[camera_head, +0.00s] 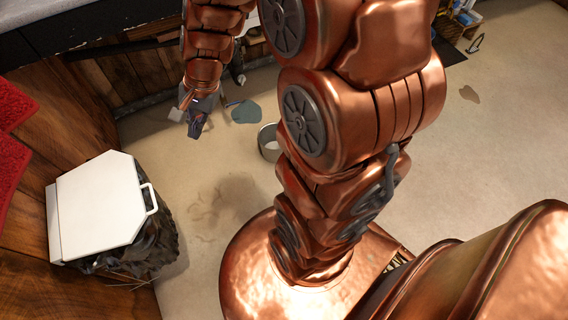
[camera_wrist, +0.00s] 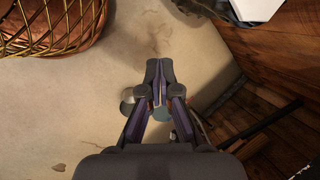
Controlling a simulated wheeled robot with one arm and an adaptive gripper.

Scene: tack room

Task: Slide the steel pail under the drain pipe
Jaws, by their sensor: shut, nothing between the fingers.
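The steel pail (camera_head: 268,143) stands on the floor in the head view, a grey round vessel with a pale inside, its right side hidden behind my arm. In the wrist view a small part of the pail (camera_wrist: 127,106) shows left of my fingers. My gripper (camera_head: 195,131) is shut and empty, pointing down, left of the pail and apart from it in the picture. Its fingertips (camera_wrist: 160,72) are together in the wrist view. A dark pipe-like piece (camera_head: 237,72) shows by the wooden wall; I cannot tell if it is the drain pipe.
A blue-green patch (camera_head: 246,111) lies on the floor between gripper and pail; it also shows behind my fingers in the wrist view (camera_wrist: 161,115). A white-lidded bin (camera_head: 100,207) with a dark bag stands at left. The counter (camera_head: 70,30) runs above the wall.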

